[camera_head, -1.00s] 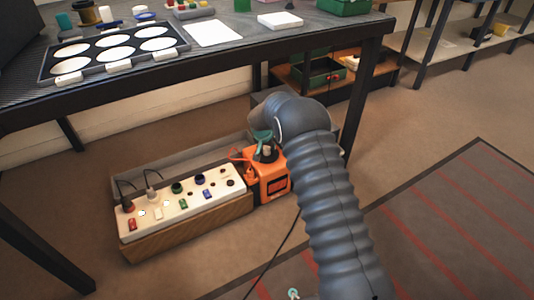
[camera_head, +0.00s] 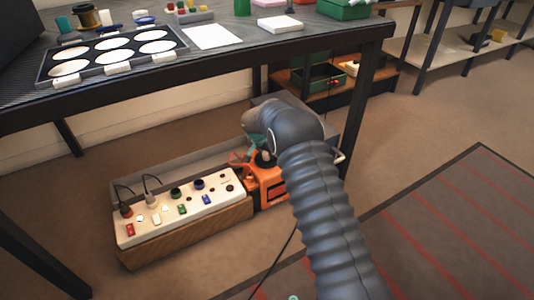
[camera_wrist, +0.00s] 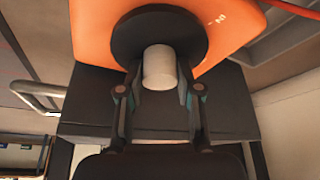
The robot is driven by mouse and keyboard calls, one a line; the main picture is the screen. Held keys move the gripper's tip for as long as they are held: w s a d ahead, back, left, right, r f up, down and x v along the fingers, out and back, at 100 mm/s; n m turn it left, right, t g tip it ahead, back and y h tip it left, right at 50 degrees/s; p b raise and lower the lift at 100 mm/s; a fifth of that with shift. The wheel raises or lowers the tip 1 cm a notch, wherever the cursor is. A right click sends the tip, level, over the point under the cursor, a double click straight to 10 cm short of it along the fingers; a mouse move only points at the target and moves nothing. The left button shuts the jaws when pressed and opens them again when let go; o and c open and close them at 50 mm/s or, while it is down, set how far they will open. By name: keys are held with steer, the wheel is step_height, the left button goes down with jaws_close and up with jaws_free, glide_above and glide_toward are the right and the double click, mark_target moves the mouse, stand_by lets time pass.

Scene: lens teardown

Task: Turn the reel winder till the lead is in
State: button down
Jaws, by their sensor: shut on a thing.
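The orange reel (camera_head: 268,192) stands on the floor at the right end of the white socket panel. In the wrist view its orange face (camera_wrist: 240,22) bears a small "IN" mark. A black winder disc (camera_wrist: 188,32) sits on that face, with a pale cylindrical knob (camera_wrist: 159,68) standing off it. My gripper (camera_wrist: 159,78) is shut on this knob, one finger on each side. In the head view my gripper (camera_head: 258,146) is above the reel, partly hidden by my arm. A red lead (camera_wrist: 296,10) shows at the top right of the wrist view.
The white socket panel (camera_head: 215,200) with plugs and coloured switches lies left of the reel. The dark table (camera_head: 130,90) overhangs behind, its leg (camera_head: 364,110) close to my arm. A thin black cable (camera_head: 272,264) lies on the floor. A grey box with a handle (camera_wrist: 70,110) is close by.

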steer(key=c, duration=0.8)
jaws_free()
steer(key=shift+o, duration=0.2)
steer(key=v, duration=1.2)
